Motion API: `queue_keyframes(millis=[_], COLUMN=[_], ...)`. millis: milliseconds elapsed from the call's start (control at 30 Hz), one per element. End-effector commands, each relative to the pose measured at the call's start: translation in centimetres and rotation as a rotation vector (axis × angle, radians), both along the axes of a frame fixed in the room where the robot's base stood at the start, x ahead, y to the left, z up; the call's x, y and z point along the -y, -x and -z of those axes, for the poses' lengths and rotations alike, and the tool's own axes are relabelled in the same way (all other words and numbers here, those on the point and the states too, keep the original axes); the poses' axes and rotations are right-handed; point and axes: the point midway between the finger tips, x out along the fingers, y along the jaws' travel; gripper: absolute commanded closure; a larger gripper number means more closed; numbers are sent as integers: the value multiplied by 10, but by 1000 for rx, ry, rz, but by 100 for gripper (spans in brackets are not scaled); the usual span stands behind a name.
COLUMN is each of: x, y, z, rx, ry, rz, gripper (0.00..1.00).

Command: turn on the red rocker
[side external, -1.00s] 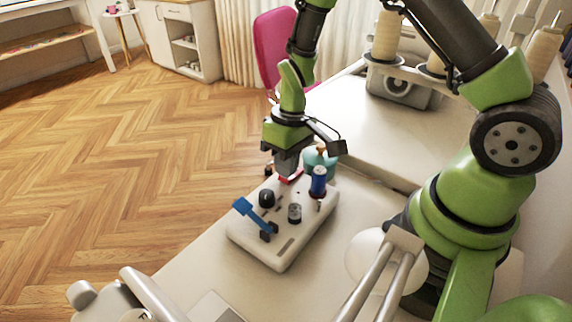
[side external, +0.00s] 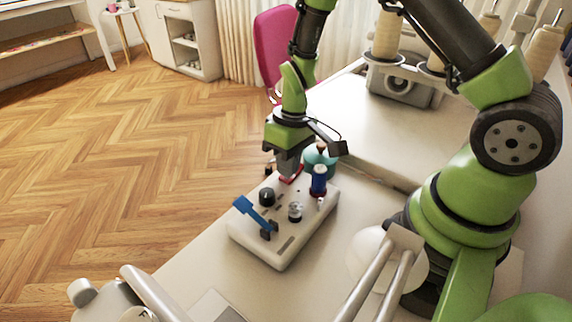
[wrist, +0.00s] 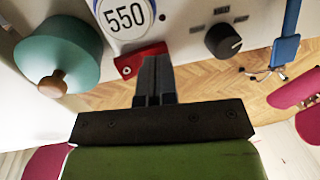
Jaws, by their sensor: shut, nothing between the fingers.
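The red rocker (side external: 297,173) sits at the far end of a white control box (side external: 283,256). In the wrist view the red rocker (wrist: 127,67) shows beside and partly behind my fingers. My gripper (side external: 287,177) is shut and empty, pointing down at the rocker. In the wrist view its fingertips (wrist: 154,60) overlap the rocker's right part. I cannot tell whether they touch it or which way it is tipped.
On the box stand a blue spool-like post (side external: 318,181), a black knob (side external: 267,197), a clear-topped knob (side external: 295,211) and a blue lever (side external: 250,213). A teal pot (wrist: 62,52) with a wooden knob stands close to my gripper.

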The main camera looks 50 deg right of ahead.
Motion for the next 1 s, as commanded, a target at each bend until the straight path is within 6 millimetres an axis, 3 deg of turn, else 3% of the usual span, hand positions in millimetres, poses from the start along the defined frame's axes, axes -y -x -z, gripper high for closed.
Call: queue_keyframes(millis=[567, 767, 1000], x=[7, 2, -6], y=[-1, -1, -1], z=[-8, -36, -93], rx=[2, 8, 11], ry=[0, 1, 2], rz=[0, -2, -2], gripper=[100, 100, 100])
